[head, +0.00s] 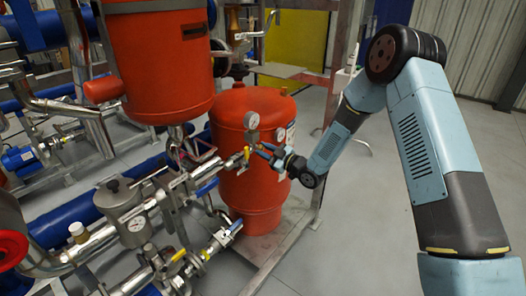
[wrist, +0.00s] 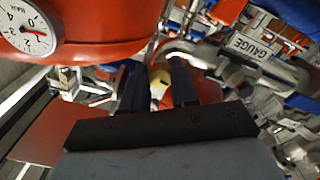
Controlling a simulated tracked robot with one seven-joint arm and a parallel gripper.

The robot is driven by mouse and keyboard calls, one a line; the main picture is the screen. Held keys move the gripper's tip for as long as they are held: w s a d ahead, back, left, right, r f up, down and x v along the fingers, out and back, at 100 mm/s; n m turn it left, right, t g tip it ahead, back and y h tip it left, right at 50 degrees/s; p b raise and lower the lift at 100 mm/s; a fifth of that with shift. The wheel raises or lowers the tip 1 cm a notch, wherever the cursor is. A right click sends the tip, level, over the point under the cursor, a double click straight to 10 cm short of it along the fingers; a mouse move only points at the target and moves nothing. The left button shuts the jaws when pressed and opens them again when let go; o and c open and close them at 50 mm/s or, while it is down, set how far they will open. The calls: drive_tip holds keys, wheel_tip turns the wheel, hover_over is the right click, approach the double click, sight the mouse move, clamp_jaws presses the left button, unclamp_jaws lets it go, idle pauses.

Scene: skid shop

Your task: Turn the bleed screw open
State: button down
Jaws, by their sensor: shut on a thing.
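My gripper (head: 258,150) reaches in from the right, in front of the lower red tank, beside the small gauges and pipe fittings. In the wrist view its two dark fingers (wrist: 157,90) are shut on a small yellow part, which I take to be the bleed screw (wrist: 158,86). The fingers hide most of it, and its turn angle cannot be read. In the head view the screw is too small to make out behind the fingertips.
The lower red tank (head: 255,185) stands behind my gripper. A pressure gauge (wrist: 27,27) and a plate marked GAUGE (wrist: 250,47) are close by in the wrist view. Grey floor (head: 370,220) is clear at right.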

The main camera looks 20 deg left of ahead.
drive_tip(key=n, duration=0.4)
drive_tip(key=shift+w+d+n, duration=0.15)
drive_tip(key=shift+d+n, duration=0.05)
drive_tip(key=shift+n, duration=0.2)
drive_tip(key=n, duration=0.5)
drive_tip(key=shift+n, duration=0.3)
drive_tip(key=n, duration=0.5)
drive_tip(key=shift+g, duration=0.3)
drive_tip(key=shift+n, duration=2.1)
drive_tip(key=shift+f, duration=0.15)
drive_tip(key=c, duration=1.2)
unclamp_jaws()
drive_tip(key=o, duration=0.3)
drive_tip(key=shift+a, duration=0.15)
drive_tip(key=shift+o, duration=0.2)
drive_tip(key=shift+r, duration=0.2)
drive_tip(key=v, duration=1.4)
